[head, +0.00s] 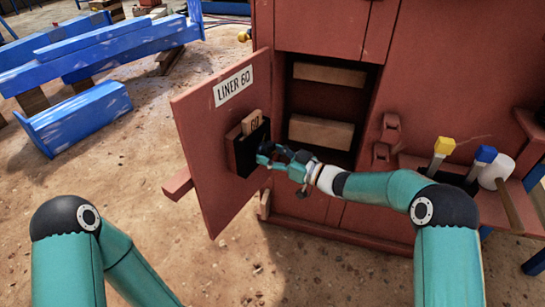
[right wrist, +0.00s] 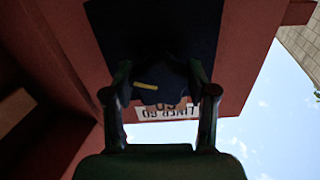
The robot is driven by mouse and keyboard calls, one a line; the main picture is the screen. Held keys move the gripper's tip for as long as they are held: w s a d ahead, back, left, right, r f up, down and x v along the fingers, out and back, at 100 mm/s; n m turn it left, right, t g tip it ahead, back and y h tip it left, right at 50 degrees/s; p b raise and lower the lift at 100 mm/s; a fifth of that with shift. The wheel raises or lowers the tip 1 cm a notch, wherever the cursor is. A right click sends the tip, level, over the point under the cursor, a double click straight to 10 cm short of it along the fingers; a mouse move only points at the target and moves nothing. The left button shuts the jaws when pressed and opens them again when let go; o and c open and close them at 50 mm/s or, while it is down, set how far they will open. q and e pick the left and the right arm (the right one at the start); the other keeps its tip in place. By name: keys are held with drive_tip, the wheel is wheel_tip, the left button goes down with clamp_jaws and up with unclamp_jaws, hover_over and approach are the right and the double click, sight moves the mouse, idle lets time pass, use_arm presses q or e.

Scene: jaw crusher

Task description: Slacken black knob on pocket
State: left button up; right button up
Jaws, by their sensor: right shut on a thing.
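The black pocket (head: 240,153) is on the inner face of the open red door (head: 205,150), below a white LINER 60 label (head: 233,86). Wooden pieces, one marked 60 (head: 255,121), stand up out of the pocket. My right gripper (head: 264,155) is at the pocket's right side. In the right wrist view its two fingers (right wrist: 160,85) are shut on the dark knob (right wrist: 165,72), which bears a yellow mark. In the head view the fingers hide the knob. My left arm shows at lower left, but its gripper is out of view.
Behind my right gripper, the open red cabinet (head: 345,30) has shelves with wooden blocks (head: 320,132). A red ledge at right holds yellow (head: 444,146) and blue (head: 485,154) topped tools and a white-headed mallet (head: 497,170). Blue beams (head: 100,48) lie at upper left. The floor is open at lower left.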

drive_tip(key=n+b, duration=0.3)
drive_tip(key=n, duration=0.1)
drive_tip(key=shift+f, duration=0.15)
drive_tip(key=n+b, duration=0.2)
drive_tip(key=n, duration=0.2)
drive_tip(key=shift+b, duration=0.4)
drive_tip(key=n+b, duration=0.3)
drive_tip(key=n, duration=0.1)
drive_tip(key=shift+a+n+b, duration=0.1)
drive_tip(key=shift+n+b, duration=0.65)
drive_tip(key=shift+n, duration=0.65)
drive_tip(key=o, duration=1.2)
drive_tip(key=shift+c, duration=0.2)
drive_tip(key=shift+w+r, duration=0.1)
drive_tip(key=shift+r, duration=0.1)
